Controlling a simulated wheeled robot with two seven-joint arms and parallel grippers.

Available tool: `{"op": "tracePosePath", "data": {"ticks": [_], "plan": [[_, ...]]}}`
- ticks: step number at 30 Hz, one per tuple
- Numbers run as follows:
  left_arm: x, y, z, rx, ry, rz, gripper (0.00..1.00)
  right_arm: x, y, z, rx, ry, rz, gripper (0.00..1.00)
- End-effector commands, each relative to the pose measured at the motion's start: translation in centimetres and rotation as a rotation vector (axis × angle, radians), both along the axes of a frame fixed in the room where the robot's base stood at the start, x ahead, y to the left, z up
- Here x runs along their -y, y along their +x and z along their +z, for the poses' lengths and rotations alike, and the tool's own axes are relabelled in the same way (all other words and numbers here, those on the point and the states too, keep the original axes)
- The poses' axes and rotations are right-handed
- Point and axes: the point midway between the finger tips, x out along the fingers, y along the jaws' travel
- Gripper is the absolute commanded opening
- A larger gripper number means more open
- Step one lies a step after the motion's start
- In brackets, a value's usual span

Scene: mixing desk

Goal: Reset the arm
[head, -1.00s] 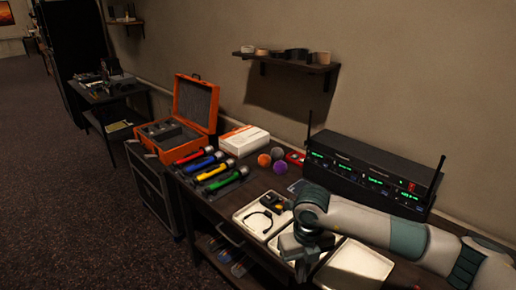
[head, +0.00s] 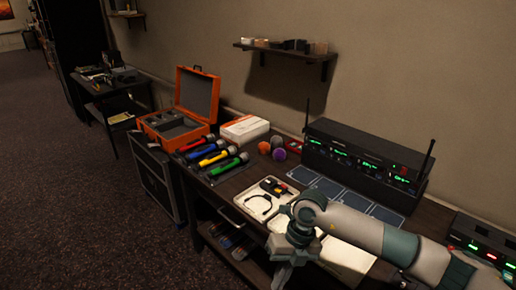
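My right arm comes in from the right. Its grey gripper (head: 287,262) points down at the front edge of the desk, over the left part of a white tray (head: 350,257). Its fingertips are partly cut off by the lower edge of the head view, so I cannot tell whether they are open or shut. I see nothing clearly held. My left arm and gripper are not in view.
A tray (head: 249,212) with a headset lies left of my arm. Several coloured microphones (head: 214,158), an orange case (head: 199,93) and a white box (head: 245,129) are further left. A receiver rack (head: 365,160) with upright antennas stands behind. Dark blue pads (head: 345,197) lie before it.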

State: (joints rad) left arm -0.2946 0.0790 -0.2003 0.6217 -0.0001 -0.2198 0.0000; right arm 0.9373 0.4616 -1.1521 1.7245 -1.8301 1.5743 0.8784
Motion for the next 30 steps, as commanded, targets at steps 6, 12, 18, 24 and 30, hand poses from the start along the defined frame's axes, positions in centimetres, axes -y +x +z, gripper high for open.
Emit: {"op": "tracePosePath", "data": {"ticks": [6, 12, 18, 24, 30], "plan": [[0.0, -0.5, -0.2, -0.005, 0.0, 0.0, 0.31, -5.0, -1.6, -1.8, -0.153, 0.257, -0.071, 0.0], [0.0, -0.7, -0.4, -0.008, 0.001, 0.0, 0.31, -10.5, -1.2, -2.9, -0.337, 0.638, -0.285, 0.0], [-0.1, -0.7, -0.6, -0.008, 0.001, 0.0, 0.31, -11.6, 3.2, -6.0, -0.467, 1.004, -0.703, 0.0], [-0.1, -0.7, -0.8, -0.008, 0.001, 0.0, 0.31, -6.6, 7.0, -14.4, -0.507, 1.187, -1.229, 0.0], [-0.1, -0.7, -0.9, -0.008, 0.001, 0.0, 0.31, -0.4, 6.4, -23.9, -0.499, 1.185, -1.65, 0.0]]}}
